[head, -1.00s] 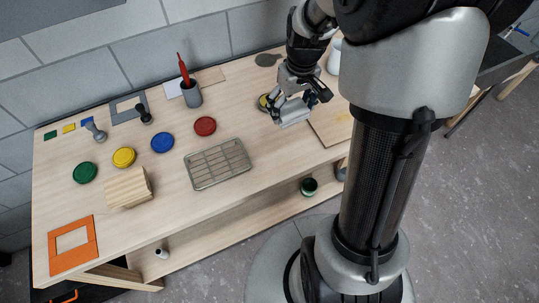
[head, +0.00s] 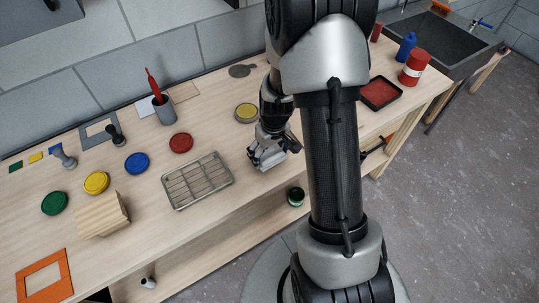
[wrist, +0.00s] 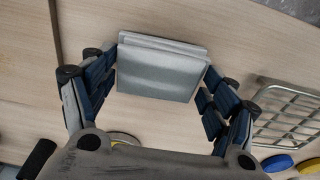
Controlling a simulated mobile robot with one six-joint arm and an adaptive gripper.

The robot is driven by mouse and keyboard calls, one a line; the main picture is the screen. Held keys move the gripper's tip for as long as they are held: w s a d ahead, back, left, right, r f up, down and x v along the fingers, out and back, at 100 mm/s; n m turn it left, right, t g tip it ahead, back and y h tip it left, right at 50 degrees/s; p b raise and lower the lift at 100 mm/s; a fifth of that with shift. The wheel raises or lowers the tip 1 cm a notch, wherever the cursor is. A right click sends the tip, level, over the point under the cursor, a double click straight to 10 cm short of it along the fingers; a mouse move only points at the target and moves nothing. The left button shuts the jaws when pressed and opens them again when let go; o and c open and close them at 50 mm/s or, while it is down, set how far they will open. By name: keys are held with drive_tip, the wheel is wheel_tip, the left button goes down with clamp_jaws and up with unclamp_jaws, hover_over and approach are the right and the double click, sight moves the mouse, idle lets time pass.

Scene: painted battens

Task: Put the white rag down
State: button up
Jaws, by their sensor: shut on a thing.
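The white rag (wrist: 155,78) shows in the wrist view as a flat, pale grey-white folded piece between my two fingers. My gripper (wrist: 163,64) is shut on its two sides. In the head view my gripper (head: 268,157) is low over the front part of the wooden bench (head: 225,225), right of the wire rack. The rag is mostly hidden there by the fingers. I cannot tell whether it touches the bench top.
The wire rack (head: 197,181) lies left of my gripper, and a yellow-topped tin (head: 246,112) stands behind it. Red (head: 181,143), blue (head: 137,163) and yellow (head: 96,183) discs lie farther left. A red-lined tray (head: 380,93) is at the right. Bare wood surrounds the gripper.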

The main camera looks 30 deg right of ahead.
drive_tip(key=shift+f, duration=0.55)
drive_tip(key=shift+f, duration=0.2)
drive_tip(key=o, duration=0.9)
drive_tip(key=shift+o, duration=0.2)
drive_tip(key=shift+r, duration=0.1)
wheel_tip(320, 180, up, 12)
drive_tip(key=s+p, duration=0.1)
drive_tip(key=p, duration=0.2)
wheel_tip(320, 180, up, 12)
drive_tip(key=r+t, duration=0.1)
hover_over(272, 158)
drive_tip(key=s+a, duration=0.5)
drive_tip(key=a, duration=0.2)
drive_tip(key=s+a+r+t, duration=0.1)
drive_tip(key=s+a+r, duration=0.1)
drive_tip(key=s, duration=0.4)
drive_tip(key=s+a+r+t, duration=0.1)
drive_tip(key=s+a+r, duration=0.2)
drive_tip(key=s+r, duration=0.2)
drive_tip(key=shift+s+a+r, duration=0.15)
drive_tip(key=shift+s+a, duration=0.1)
drive_tip(key=shift+s, duration=0.75)
